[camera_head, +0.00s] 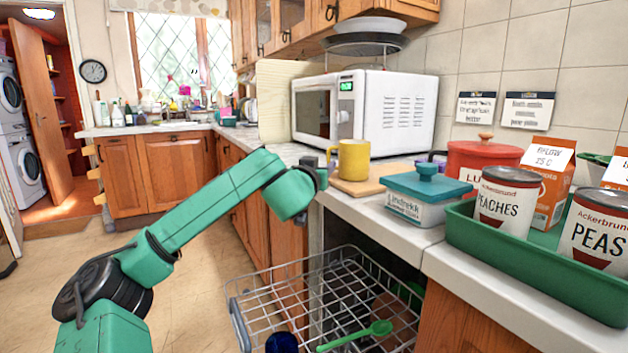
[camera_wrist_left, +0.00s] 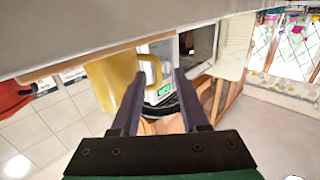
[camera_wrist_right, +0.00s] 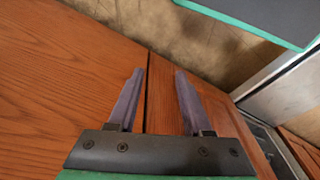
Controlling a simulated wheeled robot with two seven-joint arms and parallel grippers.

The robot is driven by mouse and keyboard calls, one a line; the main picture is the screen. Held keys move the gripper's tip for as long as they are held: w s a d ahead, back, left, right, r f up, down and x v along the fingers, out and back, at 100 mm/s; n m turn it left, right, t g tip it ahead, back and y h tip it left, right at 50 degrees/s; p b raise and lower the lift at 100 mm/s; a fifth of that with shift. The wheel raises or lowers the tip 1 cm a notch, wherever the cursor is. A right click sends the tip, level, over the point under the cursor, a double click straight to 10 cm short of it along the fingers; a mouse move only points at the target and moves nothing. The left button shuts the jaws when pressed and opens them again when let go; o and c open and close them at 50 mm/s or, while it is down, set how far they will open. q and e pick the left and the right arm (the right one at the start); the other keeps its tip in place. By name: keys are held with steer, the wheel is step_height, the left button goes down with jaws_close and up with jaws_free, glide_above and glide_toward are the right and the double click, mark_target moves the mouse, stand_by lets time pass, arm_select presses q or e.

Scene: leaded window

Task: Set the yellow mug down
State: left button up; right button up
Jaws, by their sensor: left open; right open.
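The yellow mug (camera_head: 354,160) stands upright on a wooden board (camera_head: 372,186) on the counter, in front of the microwave. It also shows upside down in the left wrist view (camera_wrist_left: 112,84), touching the board's edge. My left gripper (camera_head: 326,168) is open at the mug's left side, by its handle. In the left wrist view my left gripper (camera_wrist_left: 159,76) has its fingers apart, with the handle near and partly between the tips; contact cannot be told. My right gripper (camera_wrist_right: 158,72) is open and empty, in front of brown wooden cabinet fronts, and shows only in the right wrist view.
A teal-lidded box (camera_head: 427,193), a red pot (camera_head: 482,160) and a green tray (camera_head: 530,262) with cans stand right of the board. The microwave (camera_head: 385,112) stands behind. An open dishwasher rack (camera_head: 300,290) lies below the counter. Floor at left is clear.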

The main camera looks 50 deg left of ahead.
arm_select(q)
steer(key=b+v, duration=0.3)
steer(key=v, duration=0.5)
arm_select(e)
steer(key=w+a+t, duration=0.1)
steer(key=w+a+y, duration=0.1)
steer(key=a, duration=0.1)
steer(key=w+a+t, duration=0.1)
steer(key=a, duration=0.1)
steer(key=shift+n+t+y, duration=0.3)
steer(key=shift+y, duration=0.1)
steer(key=shift+s+f, duration=0.1)
